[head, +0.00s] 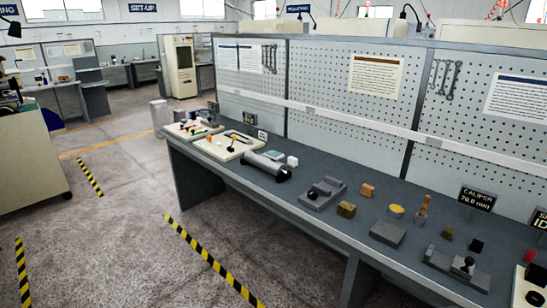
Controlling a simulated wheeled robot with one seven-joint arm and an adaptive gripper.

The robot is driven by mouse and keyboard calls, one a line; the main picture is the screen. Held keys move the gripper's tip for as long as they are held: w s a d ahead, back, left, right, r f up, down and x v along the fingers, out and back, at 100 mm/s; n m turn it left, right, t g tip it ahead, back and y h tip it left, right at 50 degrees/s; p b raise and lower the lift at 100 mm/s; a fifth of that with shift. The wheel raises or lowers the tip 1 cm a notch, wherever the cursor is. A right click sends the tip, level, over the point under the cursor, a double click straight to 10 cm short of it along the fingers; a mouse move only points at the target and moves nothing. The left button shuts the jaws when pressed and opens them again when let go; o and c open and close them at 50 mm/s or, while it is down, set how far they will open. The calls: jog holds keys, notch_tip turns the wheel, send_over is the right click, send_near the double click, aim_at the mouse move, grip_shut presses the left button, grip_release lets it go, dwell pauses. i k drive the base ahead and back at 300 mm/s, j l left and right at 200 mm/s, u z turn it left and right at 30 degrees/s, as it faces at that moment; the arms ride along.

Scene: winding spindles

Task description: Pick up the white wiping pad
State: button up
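A small white block (292,161), which looks like the white wiping pad, sits on the grey workbench (235,160) near the middle of the head view. It lies just behind the right end of a grey cylinder with a dark end (262,166). A flat greenish piece (273,155) lies to its left. The white block's top and front side show, and nothing covers it. My gripper is not in view.
Two pale boards (226,149) with small parts stand to the left. Grey fixtures (323,193), wooden blocks (346,209) and a yellow-topped round piece (396,211) stand to the right. A perforated panel (330,100) closes the back. The floor in front is clear.

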aim_at(292, 162)
jog(key=i+j+z, duration=0.3)
jog(key=i+j, duration=0.35)
jog(key=i, duration=0.4)
jog(key=i+j+z, duration=0.35)
jog(key=i+j, duration=0.55)
jog(key=i+j+z, duration=0.3)
jog(key=i+j, duration=0.7)
jog(key=j, duration=0.15)
